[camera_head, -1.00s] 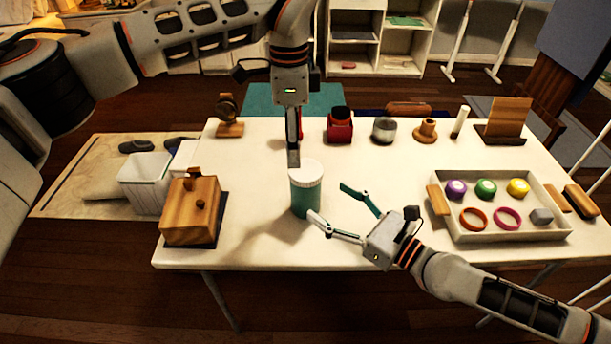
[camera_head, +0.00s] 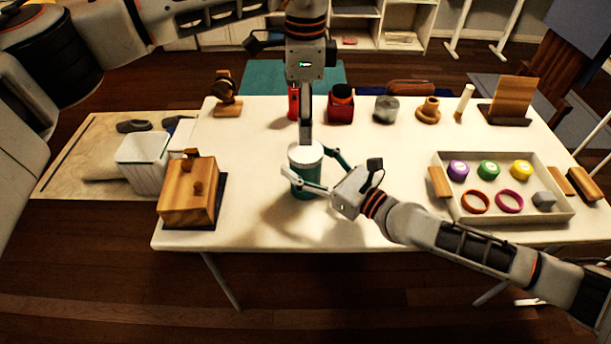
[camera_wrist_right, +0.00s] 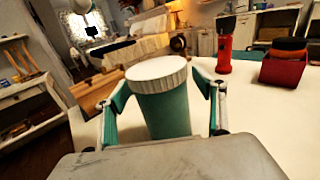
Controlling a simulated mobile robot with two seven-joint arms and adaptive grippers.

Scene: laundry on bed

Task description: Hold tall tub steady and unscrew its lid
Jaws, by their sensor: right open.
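The tall tub (camera_head: 303,190) is teal with a white ribbed lid (camera_head: 306,153) and stands upright near the middle of the white table. My right gripper (camera_head: 311,168) is open, with one finger on each side of the tub's body. In the right wrist view the tub (camera_wrist_right: 166,112) is between the two fingers, with small gaps beside it, and the lid (camera_wrist_right: 157,70) is above them. My left gripper (camera_head: 305,135) points down just above and behind the lid. It is seen edge-on, so its opening is hidden.
A wooden box (camera_head: 188,195) stands left of the tub. A tray (camera_head: 500,217) of colored rings and pots is at the right. A red container (camera_head: 341,108), a grey jar (camera_head: 386,110) and wooden items line the back. The table front is clear.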

